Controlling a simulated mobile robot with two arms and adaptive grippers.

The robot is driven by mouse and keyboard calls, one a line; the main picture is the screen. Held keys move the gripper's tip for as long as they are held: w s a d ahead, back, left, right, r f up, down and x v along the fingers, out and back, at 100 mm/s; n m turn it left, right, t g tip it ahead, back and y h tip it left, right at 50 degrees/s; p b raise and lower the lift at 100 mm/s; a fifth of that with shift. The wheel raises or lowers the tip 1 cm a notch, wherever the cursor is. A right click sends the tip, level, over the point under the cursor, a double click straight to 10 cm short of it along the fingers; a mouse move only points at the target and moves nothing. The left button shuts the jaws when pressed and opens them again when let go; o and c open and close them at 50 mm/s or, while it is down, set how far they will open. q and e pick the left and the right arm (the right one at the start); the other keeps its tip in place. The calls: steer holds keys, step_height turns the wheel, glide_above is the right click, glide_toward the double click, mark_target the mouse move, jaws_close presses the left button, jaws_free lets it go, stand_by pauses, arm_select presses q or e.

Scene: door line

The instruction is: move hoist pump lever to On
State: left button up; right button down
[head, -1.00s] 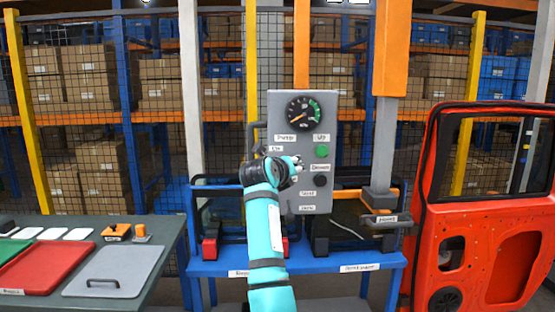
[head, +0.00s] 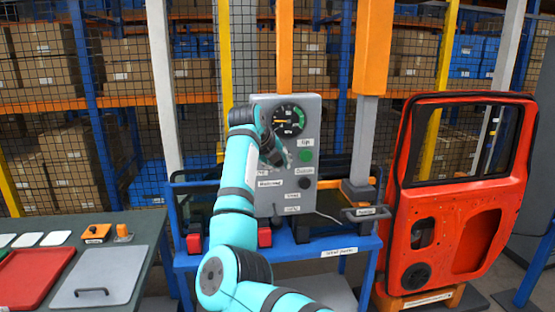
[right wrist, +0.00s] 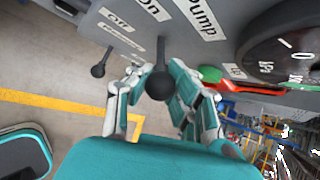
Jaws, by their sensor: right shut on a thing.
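The hoist control panel (head: 310,115) is a grey upright box with a gauge at its top. My right gripper (head: 281,156) is at the panel's front, below the gauge, and its arm hides the panel's left side. In the right wrist view my right gripper (right wrist: 160,98) is shut on the pump lever (right wrist: 160,80), a dark stem with a black ball knob between the fingers. The lever stands out from the panel near the labels "Pump" (right wrist: 203,14) and "On" (right wrist: 152,8). Its exact angle is hard to tell. My left gripper is out of view.
A green button (head: 306,155) and a black one (head: 304,183) are right of my gripper. Another ball-knobbed lever (right wrist: 98,70) sits lower on the panel. A red door (head: 455,195) stands at the right. A table with a grey lid (head: 100,275) is at the left.

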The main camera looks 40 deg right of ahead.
steer(key=shift+r, duration=0.3)
steer(key=c, duration=1.5)
jaws_free()
steer(key=shift+r, duration=0.1)
steer(key=o, duration=0.4)
steer(key=shift+a, duration=0.1)
steer(key=shift+f, duration=0.2)
steer(key=v, duration=1.2)
